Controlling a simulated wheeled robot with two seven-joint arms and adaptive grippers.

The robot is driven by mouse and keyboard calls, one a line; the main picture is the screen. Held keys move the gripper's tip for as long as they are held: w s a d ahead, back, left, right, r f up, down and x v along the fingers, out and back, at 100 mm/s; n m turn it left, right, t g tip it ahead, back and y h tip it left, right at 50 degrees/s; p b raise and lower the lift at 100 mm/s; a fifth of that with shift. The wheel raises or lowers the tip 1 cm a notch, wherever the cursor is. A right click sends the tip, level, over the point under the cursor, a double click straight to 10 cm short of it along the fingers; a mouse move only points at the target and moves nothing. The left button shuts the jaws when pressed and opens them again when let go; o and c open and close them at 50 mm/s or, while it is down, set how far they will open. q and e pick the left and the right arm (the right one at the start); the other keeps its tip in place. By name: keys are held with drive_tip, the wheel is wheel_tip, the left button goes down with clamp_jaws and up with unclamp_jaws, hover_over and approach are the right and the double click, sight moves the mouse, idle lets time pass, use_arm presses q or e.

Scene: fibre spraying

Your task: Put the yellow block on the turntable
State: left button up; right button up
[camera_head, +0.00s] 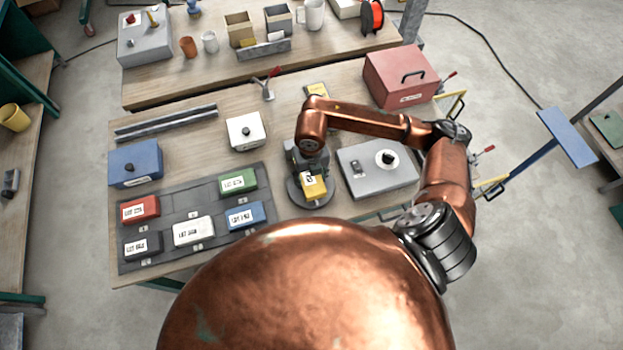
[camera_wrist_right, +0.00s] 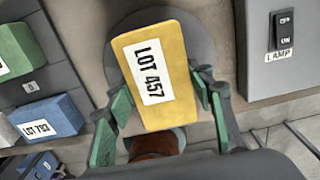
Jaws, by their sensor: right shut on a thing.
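The yellow block (camera_head: 313,186), labelled LOT 457, is at the round dark grey turntable (camera_head: 296,194). My right gripper (camera_head: 310,172) is above the turntable, shut on the block. In the right wrist view the block (camera_wrist_right: 160,70) sits between the green finger pads of the gripper (camera_wrist_right: 160,97), with the grey disc of the turntable (camera_wrist_right: 122,28) behind it. I cannot tell whether the block touches the disc. My left gripper is not in view.
A dark tray (camera_head: 180,207) with red, green, white, blue and dark blocks lies left of the turntable. A grey lamp switch box (camera_head: 375,170) stands close on its right. A white box (camera_head: 246,131) and blue box (camera_head: 136,162) stand farther left, a red toolbox (camera_head: 400,77) behind.

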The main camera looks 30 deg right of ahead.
sight(311, 179)
drive_tip(key=shift+f, duration=0.7)
drive_tip(key=shift+f, duration=0.1)
drive_tip(key=o, duration=1.7)
drive_tip(key=shift+c, duration=0.2)
wheel_tip(311, 179, up, 12)
drive_tip(key=shift+b, duration=0.45)
